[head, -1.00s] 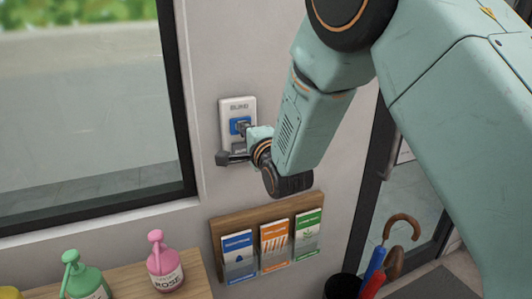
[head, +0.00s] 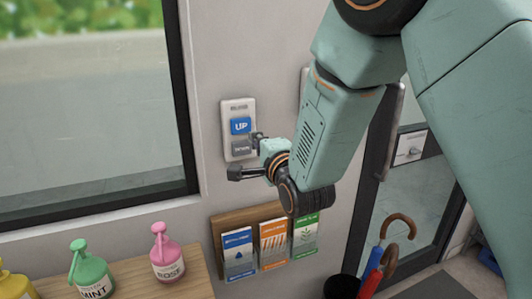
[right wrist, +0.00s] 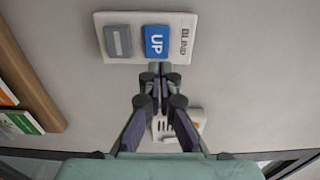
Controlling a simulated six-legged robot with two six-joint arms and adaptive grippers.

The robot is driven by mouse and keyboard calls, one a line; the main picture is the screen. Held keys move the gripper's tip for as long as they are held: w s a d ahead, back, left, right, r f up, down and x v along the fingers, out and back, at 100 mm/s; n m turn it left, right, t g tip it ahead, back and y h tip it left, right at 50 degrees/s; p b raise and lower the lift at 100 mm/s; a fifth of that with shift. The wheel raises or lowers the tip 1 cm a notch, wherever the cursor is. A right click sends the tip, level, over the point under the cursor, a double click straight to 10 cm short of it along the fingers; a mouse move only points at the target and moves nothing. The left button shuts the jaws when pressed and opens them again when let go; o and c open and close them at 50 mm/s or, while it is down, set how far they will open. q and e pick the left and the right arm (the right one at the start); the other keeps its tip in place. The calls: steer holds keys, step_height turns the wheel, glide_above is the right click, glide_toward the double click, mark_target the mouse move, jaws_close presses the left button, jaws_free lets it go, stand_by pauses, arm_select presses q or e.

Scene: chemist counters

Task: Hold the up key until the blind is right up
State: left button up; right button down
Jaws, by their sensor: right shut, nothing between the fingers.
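The blind control panel (head: 226,116) is a pale plate on the wall right of the window, with a blue UP key (head: 241,126) above a grey key (head: 241,148). In the right wrist view the UP key (right wrist: 157,41) is lit blue and uncovered. My right gripper (head: 256,138) is shut and empty, its tips just right of the panel; in the right wrist view the closed tips (right wrist: 160,69) sit near the UP key's edge, seemingly apart from it. The window (head: 90,110) shows clear glass and a street; no blind shows in this part, and its top is out of frame.
A wooden leaflet rack (head: 228,218) hangs below the panel. Pink (head: 167,258), green (head: 91,275) and yellow bottles stand on a wooden counter. Umbrellas (head: 385,255) stand by the glass door at right. A pale slotted fitting (right wrist: 180,125) shows behind the fingers.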

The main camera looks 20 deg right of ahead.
steer(key=s, duration=0.5)
steer(key=shift+b, duration=0.3)
steer(key=shift+w+f, duration=0.1)
steer(key=shift+w, duration=0.05)
